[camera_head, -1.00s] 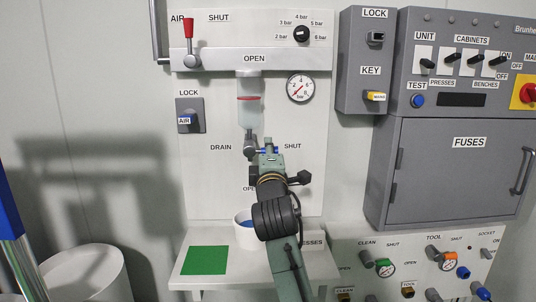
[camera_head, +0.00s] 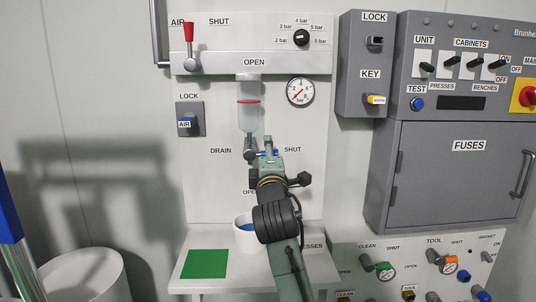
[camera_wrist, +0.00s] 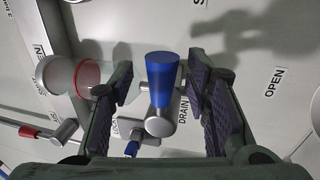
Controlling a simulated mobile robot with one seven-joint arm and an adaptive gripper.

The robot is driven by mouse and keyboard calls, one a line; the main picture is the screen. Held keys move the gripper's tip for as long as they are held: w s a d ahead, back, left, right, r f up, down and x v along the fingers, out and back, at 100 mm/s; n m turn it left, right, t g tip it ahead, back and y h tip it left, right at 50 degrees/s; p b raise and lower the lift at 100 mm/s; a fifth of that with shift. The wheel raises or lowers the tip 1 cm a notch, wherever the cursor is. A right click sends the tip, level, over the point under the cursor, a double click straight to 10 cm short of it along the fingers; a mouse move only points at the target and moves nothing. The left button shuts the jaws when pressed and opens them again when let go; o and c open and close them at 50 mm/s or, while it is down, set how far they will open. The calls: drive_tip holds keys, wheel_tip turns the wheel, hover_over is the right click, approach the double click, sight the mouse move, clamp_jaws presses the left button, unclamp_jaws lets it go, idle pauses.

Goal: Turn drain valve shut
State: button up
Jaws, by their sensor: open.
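The drain valve sits below the clear filter bowl (camera_head: 249,118) on the white panel. Its blue handle (camera_wrist: 164,78) and round metal hub (camera_wrist: 160,122) show clearly in the wrist view. The handle points up there, towards a partly cut-off label starting with S. In the head view, bits of blue show at my gripper (camera_head: 268,146), right of the valve body, on the side of the SHUT label (camera_head: 292,150). My gripper is open, its fingers on either side of the handle in the wrist view (camera_wrist: 163,95), with gaps visible on both sides.
The OPEN label below the valve is partly hidden by my arm. A white cup (camera_head: 243,232) and a green square (camera_head: 205,264) are on the shelf below. The pressure gauge (camera_head: 300,92) is up to the right, the air lock (camera_head: 189,120) to the left.

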drive_tip(key=s+f, duration=0.2)
drive_tip(key=s, duration=1)
drive_tip(key=shift+f, duration=0.2)
